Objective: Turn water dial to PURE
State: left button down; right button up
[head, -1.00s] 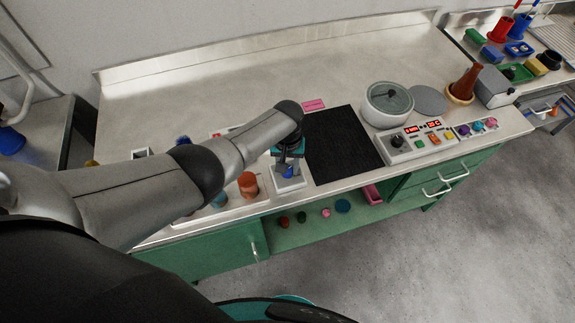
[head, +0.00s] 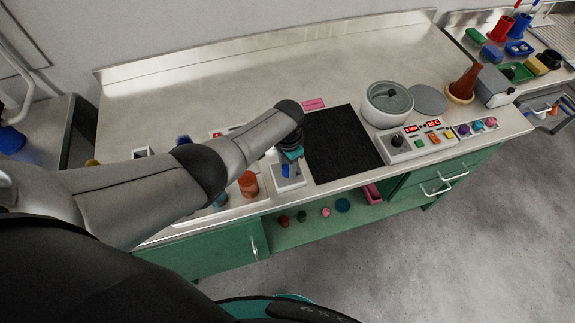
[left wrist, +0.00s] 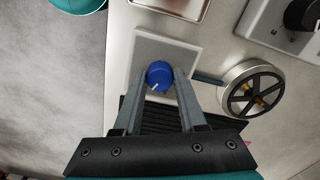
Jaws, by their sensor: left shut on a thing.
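The water dial (left wrist: 160,76) is a round blue knob with a white pointer line, on a pale square plate (left wrist: 190,44) in the left wrist view. My left gripper (left wrist: 162,84) is shut on the knob, one finger on each side. The pointer line slants to the lower left in that view. In the head view my left gripper (head: 289,168) points down over the white plate (head: 290,184) at the counter's front edge, and the blue dial (head: 287,171) partly shows below it. No label for PURE is readable. My right gripper is not in view.
A black mat (head: 342,145) lies right of the plate. An orange jar (head: 248,184) stands close left of the dial. A spoked wheel (left wrist: 251,91) sits beside the plate.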

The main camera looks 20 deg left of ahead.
aim_at(287, 169)
pick_arm(q)
jog(key=shift+m, duration=0.6)
jog(key=shift+c, duration=2.3)
grip_release()
jog(key=shift+r, duration=0.1)
jog(key=shift+r, duration=0.25)
notch_tip(287, 169, up, 15)
jog(key=p, duration=0.4)
jog(key=shift+f, duration=0.2)
